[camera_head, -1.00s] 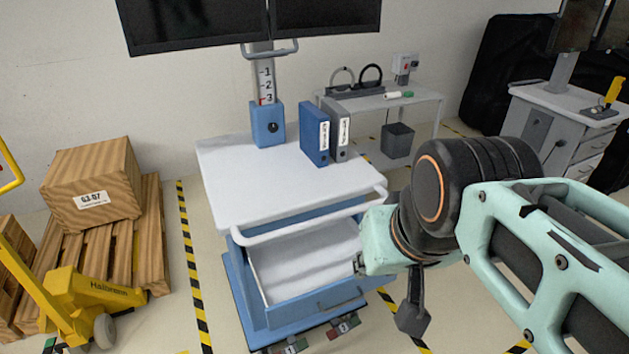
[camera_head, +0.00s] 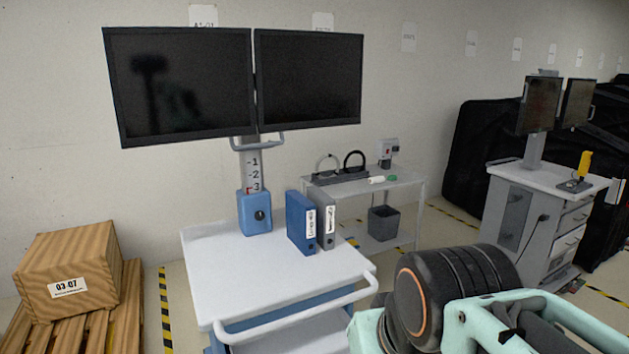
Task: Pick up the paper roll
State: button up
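My arm shows at the bottom right, in front of and well short of that table. My gripper is below the picture's lower edge and does not show.
A white-topped cart (camera_head: 235,285) with two monitors (camera_head: 310,80), a blue binder (camera_head: 301,222) and a grey binder (camera_head: 326,222) stands in front. A bin (camera_head: 384,223) sits under the side table.

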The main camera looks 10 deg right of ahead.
aim_at(372, 180)
jog(key=i+l+z, duration=0.25)
jog(key=l+z, duration=0.15)
jog(key=i+l+z, duration=0.7)
jog(key=z, duration=0.15)
jog(key=i+l+z, duration=0.1)
jog(key=i+l, duration=0.15)
jog(key=i, duration=0.25)
jog(key=i+l+z, duration=0.1)
jog(key=i, duration=0.45)
jog(key=i+u, duration=0.4)
jog(key=i+l+u, duration=0.15)
jog(key=i+u, duration=0.2)
jog(key=i, duration=0.2)
jog(key=i+u, duration=0.8)
jog(key=i, duration=0.2)
jog(key=i+j, duration=0.15)
jog(key=i, duration=0.3)
jog(key=i+j, duration=0.1)
jog(key=i, duration=0.35)
jog(key=z, duration=0.3)
